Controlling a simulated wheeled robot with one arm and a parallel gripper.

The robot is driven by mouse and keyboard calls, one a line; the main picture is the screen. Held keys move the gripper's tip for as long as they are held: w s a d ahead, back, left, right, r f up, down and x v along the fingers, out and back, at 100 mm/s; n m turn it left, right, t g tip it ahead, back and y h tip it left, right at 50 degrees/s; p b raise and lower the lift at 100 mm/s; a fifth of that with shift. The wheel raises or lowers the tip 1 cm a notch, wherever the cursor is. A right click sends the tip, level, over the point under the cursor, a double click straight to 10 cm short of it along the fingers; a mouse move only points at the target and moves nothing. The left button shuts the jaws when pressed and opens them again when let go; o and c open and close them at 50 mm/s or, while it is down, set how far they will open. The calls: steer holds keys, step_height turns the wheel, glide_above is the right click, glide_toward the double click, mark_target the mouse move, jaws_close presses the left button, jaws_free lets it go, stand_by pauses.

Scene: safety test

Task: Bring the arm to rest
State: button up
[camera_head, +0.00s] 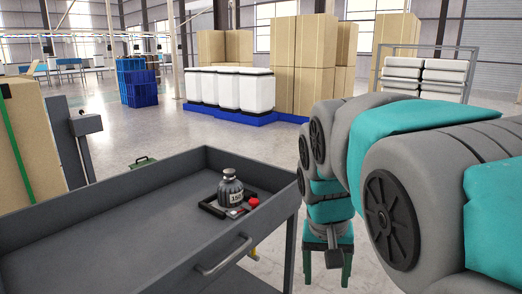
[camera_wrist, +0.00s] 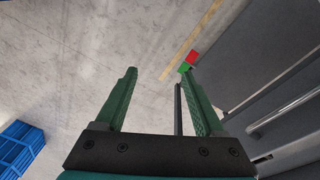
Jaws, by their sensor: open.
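My arm comes in from the right in the head view, bent, with its end hanging down beside the grey cart. My gripper (camera_head: 328,270) points at the floor to the right of the cart's front corner.
A red-and-green object (camera_wrist: 188,63) shows near the right finger.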

steer(key=s+d+f+g, duration=0.1)
steer(key=s+f, duration=0.3)
steer(key=s, duration=0.3)
steer(key=s+f+n+g+b, duration=0.1)
steer(key=s+f, duration=0.4)
steer(key=s, duration=0.1)
steer(key=s+d+f+n+y+b, duration=0.1)
steer(key=s+f, duration=0.4)
steer(key=s, duration=0.2)
steer(key=shift+s+d+f+g, duration=0.1)
steer(key=shift+s+d+g, duration=0.2)
steer(key=shift+d+g, duration=0.1)
